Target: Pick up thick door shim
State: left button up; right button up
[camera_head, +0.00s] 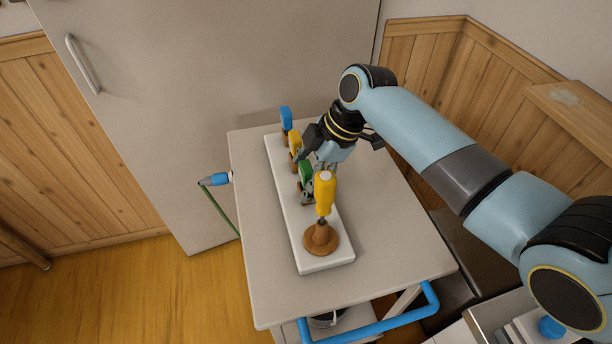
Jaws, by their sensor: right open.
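A white board (317,262) lies on the table and bears a row of coloured pieces. From back to front these are a blue piece (286,117), a yellow piece (294,141), a green piece (305,172) and a yellow handle (324,191) upright on a round brown base (321,239). I cannot tell which of these, if any, is the thick door shim. My right gripper (316,174) is open, pointing down over the board close to the green piece. It partly hides the pieces there, and contact cannot be told. My left gripper is not in view.
The table (384,235) is bare to the right of the board. A blue rail (383,324) runs along its front. A blue-ended green rod or cord (219,179) is at its left edge. A grey door with a handle (83,63) stands behind, and wood panelling is at right.

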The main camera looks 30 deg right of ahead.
jog(key=c, duration=1.3)
